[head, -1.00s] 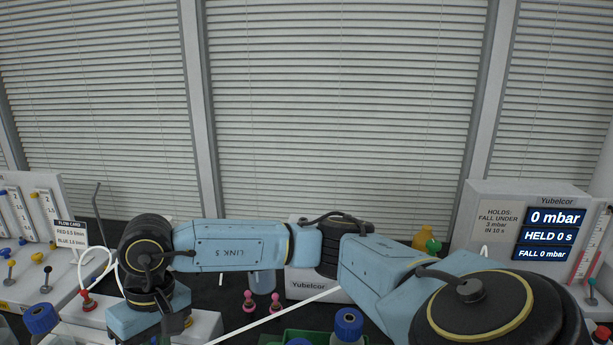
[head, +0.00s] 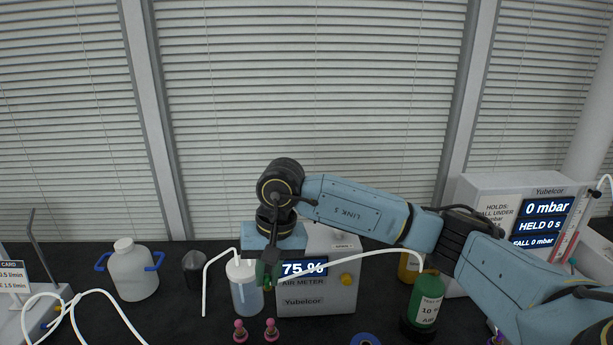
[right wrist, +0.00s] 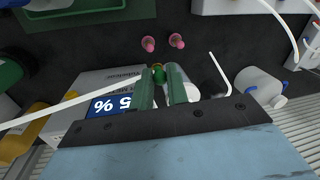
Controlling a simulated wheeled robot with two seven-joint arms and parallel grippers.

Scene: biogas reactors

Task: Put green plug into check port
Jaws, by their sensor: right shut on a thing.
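The green plug (right wrist: 158,73) shows between the fingertips of my right gripper (right wrist: 163,80) in the right wrist view. The fingers are shut on it. In the head view my right gripper (head: 267,276) points down in front of the air meter's left side, by the lidded bottle of bluish liquid; the plug (head: 268,284) is small and partly hidden there. A white tube (head: 345,272) runs from the gripper toward the right. I cannot tell which fitting is the check port; the pressure box (head: 500,195) reads 0 mbar, HELD 0 s. My left gripper is out of view.
The air meter (head: 318,302) reads 75 %. The bluish bottle (head: 246,296) has a bent white tube. Two pink pegs (head: 240,333) stand in front. A green cylinder (head: 426,300) is at right. A white jug (head: 132,272) and dark cup (head: 195,270) stand at left.

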